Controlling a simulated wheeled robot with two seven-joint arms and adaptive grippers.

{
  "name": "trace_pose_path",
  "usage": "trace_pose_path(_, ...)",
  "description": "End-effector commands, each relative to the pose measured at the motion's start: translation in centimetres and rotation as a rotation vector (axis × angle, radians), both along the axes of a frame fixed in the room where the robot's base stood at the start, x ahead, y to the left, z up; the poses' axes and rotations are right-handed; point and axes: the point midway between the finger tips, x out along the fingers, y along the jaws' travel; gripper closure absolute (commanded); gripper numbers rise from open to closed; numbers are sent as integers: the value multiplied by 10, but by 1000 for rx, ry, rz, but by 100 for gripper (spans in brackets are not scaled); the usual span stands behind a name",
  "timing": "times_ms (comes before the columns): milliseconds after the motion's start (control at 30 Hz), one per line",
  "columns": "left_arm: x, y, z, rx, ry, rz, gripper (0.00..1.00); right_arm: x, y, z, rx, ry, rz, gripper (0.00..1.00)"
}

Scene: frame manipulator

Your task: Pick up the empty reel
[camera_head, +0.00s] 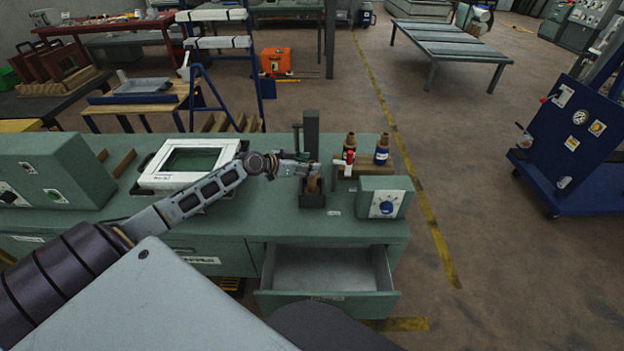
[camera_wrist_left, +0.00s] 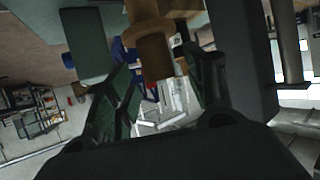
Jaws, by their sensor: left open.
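The empty reel is a brown, spool-shaped piece (camera_head: 313,185) in a dark holder with an upright post (camera_head: 311,135) on the green bench. My left gripper (camera_head: 302,170) is at the holder, close against the reel, and hides part of it. In the left wrist view the tan-brown reel (camera_wrist_left: 156,52) shows between the two open fingers (camera_wrist_left: 162,80), with gaps on both sides. I cannot tell whether a finger touches it. My right gripper is not in view.
A white-framed panel (camera_head: 163,180) lies to the left. An open, empty drawer (camera_head: 325,270) juts out below.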

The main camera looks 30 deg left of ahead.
Motion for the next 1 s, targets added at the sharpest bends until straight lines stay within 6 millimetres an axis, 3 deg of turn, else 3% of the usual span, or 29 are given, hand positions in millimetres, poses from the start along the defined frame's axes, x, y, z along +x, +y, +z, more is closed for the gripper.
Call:
trace_pose_path(333, 16, -7, -8, 0, -1, 0, 46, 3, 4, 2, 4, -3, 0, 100)
trace_pose_path(900, 18, -9, -10, 0, 0, 0, 46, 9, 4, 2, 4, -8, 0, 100)
trace_pose_path(1000, 18, -9, -10, 0, 0, 0, 56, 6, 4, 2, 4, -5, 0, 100)
